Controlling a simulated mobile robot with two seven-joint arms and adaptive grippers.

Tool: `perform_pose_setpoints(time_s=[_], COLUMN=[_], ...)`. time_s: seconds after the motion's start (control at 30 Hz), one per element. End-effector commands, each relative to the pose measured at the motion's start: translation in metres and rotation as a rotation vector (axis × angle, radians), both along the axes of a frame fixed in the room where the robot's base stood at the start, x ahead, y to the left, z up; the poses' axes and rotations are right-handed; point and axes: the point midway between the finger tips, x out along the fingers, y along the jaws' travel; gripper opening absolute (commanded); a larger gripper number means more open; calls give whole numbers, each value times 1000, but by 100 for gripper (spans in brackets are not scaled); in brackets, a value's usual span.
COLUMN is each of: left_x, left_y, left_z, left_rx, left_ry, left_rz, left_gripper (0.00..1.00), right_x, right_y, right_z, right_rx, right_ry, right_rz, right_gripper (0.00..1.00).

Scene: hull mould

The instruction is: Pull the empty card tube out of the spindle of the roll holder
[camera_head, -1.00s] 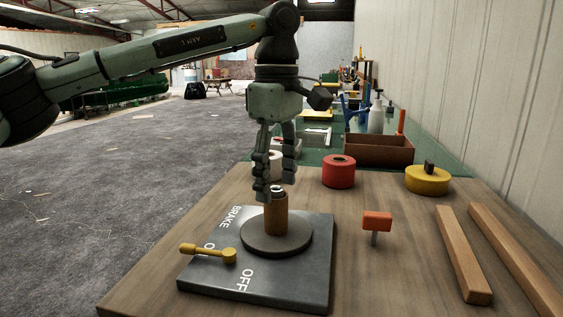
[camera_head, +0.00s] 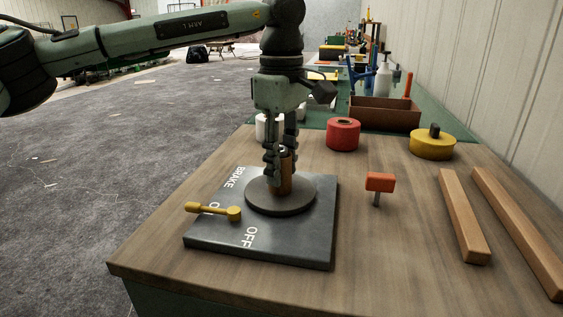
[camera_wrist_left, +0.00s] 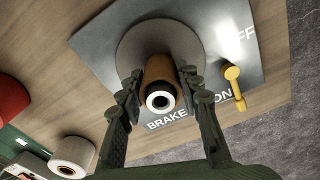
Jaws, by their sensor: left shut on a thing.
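The brown card tube (camera_head: 285,183) stands upright on the round grey disc (camera_head: 281,203) of the roll holder. The holder's dark base plate (camera_head: 290,246) bears the words BRAKE, ON and OFF. A yellow brake lever (camera_head: 213,211) lies on the plate at its left. My left gripper (camera_head: 279,176) points down with its fingers on either side of the tube and is shut on it. My right gripper is not in view.
A red roll (camera_head: 343,135) and a yellow round thing with a dark knob (camera_head: 432,144) stand behind. An orange-headed tool (camera_head: 380,183) and two wooden bars (camera_head: 464,215) are at the right. A white roll (camera_wrist_left: 72,156) stands behind the holder.

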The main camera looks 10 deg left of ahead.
Motion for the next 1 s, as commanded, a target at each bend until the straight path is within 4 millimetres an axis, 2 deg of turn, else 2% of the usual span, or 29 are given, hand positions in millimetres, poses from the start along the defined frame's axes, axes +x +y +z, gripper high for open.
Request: perform_pose_setpoints(time_s=[0.03, 0.1, 0.13, 0.33, 1.0], left_x=[0, 0, 0, 0, 0], left_y=[0, 0, 0, 0, 0], left_z=[0, 0, 0, 0, 21], left_rx=[0, 0, 0, 0, 0], left_ry=[0, 0, 0, 0, -1], left_rz=[0, 0, 0, 0, -1], left_gripper=[15, 6, 31, 6, 6], right_x=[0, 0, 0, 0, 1], right_y=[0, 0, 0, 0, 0], right_z=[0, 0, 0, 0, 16], right_rx=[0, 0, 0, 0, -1], right_ry=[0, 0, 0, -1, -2], right_rz=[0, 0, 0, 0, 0], right_gripper=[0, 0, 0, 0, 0])
